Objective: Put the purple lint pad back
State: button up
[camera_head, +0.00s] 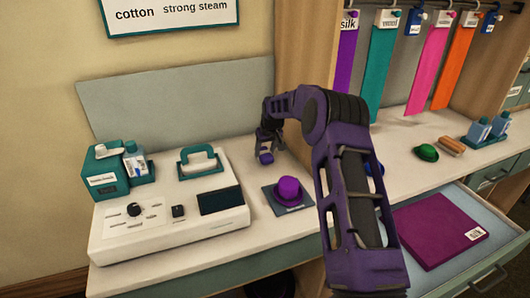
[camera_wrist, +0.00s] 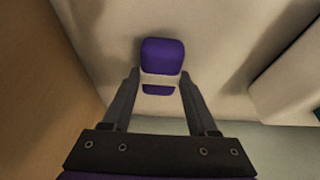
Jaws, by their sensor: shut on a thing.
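My gripper (camera_head: 265,147) is shut on a small violet block with a pale band (camera_wrist: 162,55), held between the fingertips in the wrist view. The block (camera_head: 266,158) also shows at the gripper's lower end in the head view, above the counter near the wooden divider. A brighter purple domed piece with a brim (camera_head: 289,188) sits on a dark square mat (camera_head: 273,203), in front of my gripper and apart from it. I cannot tell for sure which of the two is the lint pad. The mat's lettering is too small to read.
A white console (camera_head: 160,225) with a teal-handled iron (camera_head: 198,160) and teal dispenser (camera_head: 103,172) stands left. The wooden divider (camera_head: 300,70) is close to my gripper. At right are a green domed piece (camera_head: 427,152), hanging cloth strips and an open drawer (camera_head: 408,196) with magenta cloth.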

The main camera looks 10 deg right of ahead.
jog(key=shift+f, duration=0.3)
jog(key=o, duration=1.2)
jog(key=shift+r, duration=0.5)
jog(key=v, duration=1.1)
jog(key=shift+s+p, duration=0.2)
jog(key=shift+p, duration=0.15)
jog(key=shift+d+r, duration=0.1)
